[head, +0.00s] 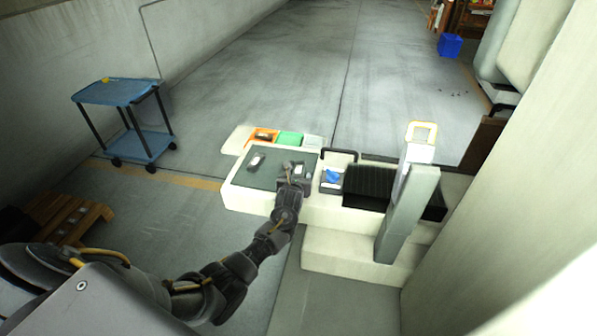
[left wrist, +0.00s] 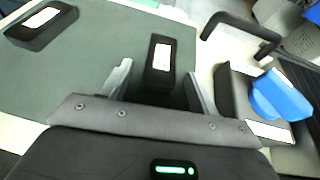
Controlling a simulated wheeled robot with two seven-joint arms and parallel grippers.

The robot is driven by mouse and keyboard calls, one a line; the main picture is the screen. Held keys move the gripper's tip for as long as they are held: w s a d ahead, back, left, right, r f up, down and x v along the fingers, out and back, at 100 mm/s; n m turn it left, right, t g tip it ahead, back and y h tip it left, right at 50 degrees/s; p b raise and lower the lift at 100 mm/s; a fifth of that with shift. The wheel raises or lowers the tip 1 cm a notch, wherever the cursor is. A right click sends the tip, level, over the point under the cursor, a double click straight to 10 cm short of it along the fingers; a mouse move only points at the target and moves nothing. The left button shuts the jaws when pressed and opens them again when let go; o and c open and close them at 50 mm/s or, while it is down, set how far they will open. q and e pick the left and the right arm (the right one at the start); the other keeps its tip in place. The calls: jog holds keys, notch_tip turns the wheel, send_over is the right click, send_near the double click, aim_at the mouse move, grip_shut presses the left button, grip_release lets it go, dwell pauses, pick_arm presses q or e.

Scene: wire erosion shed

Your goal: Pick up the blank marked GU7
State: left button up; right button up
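A dark block with a white label (left wrist: 160,68) lies on the dark green mat (head: 262,177), between the spread fingers of my left gripper (head: 293,174). In the left wrist view a finger stands on each side of it, with a visible gap on both sides. A second dark block with a white label (left wrist: 41,27) lies farther left on the mat; it also shows in the head view (head: 256,161). The label writing is too small to read, so I cannot tell which is GU7. My right gripper is out of view.
Orange (head: 263,137) and green (head: 290,138) trays sit behind the mat. A dark box with a blue object (left wrist: 280,95) and a black handle (left wrist: 240,30) stand to the right. A grey post (head: 408,212) rises farther right. A blue cart (head: 118,93) stands left.

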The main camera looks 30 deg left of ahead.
aim_at(296, 169)
pick_arm(q)
jog(key=c, duration=1.2)
jog(key=shift+w, duration=0.1)
grip_shut()
jog(key=shift+r, duration=0.1)
jog(key=shift+r, duration=0.4)
notch_tip(296, 169, up, 3)
jog(key=shift+a+f+b, duration=0.15)
jog(key=shift+f+b, duration=0.05)
jog(key=shift+b, duration=0.35)
jog(key=s+a+r+b, duration=0.2)
jog(key=s+a+r, duration=0.6)
jog(key=s, duration=0.3)
jog(key=shift+s+r+b, duration=0.15)
jog(key=shift+r+b, duration=0.25)
jog(key=shift+r, duration=0.35)
